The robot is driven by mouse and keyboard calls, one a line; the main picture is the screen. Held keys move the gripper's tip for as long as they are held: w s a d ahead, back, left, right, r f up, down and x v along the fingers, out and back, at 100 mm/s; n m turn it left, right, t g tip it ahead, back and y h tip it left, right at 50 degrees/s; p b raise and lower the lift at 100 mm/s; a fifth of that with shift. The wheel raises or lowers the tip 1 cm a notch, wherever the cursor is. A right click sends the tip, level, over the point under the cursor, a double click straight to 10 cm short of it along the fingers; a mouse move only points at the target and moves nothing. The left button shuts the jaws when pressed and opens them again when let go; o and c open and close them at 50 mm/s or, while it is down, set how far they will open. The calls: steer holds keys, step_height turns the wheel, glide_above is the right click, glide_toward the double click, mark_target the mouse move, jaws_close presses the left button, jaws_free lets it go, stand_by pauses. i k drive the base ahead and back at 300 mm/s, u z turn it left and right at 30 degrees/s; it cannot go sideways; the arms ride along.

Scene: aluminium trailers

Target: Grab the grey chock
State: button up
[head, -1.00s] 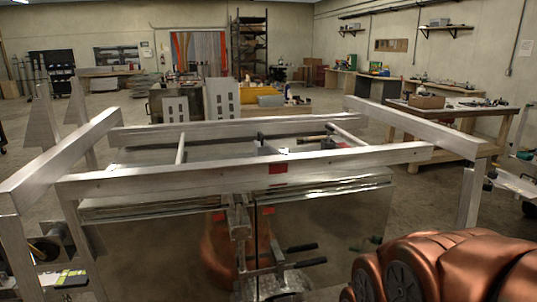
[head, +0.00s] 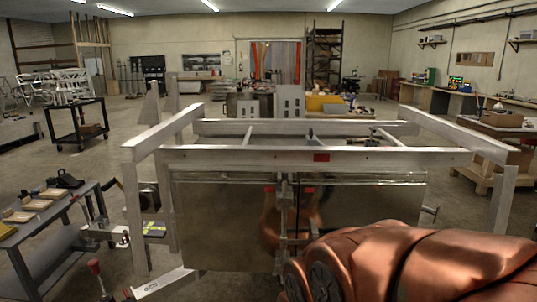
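I cannot make out a grey chock with certainty in the head view. A dark wedge-like object (head: 65,180) lies at the far end of the grey workbench on the left, too small to identify. The aluminium trailer (head: 360,158) stands straight ahead, with a shiny reflective panel facing me. My copper-coloured arm covers the lower right and hides part of the trailer's front. My gripper is not in view.
The grey workbench (head: 62,212) at the left carries several wooden pieces (head: 20,216). A black cart (head: 75,125) stands behind it. Wooden tables line the right. Open floor (head: 60,155) lies between the workbench and the cart.

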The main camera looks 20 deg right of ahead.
mark_target(310, 140)
steer(key=u, duration=0.9)
steer(key=i, duration=1.2)
steer(key=z, duration=0.5)
steer(key=i, duration=0.65)
steer(key=z, duration=0.7)
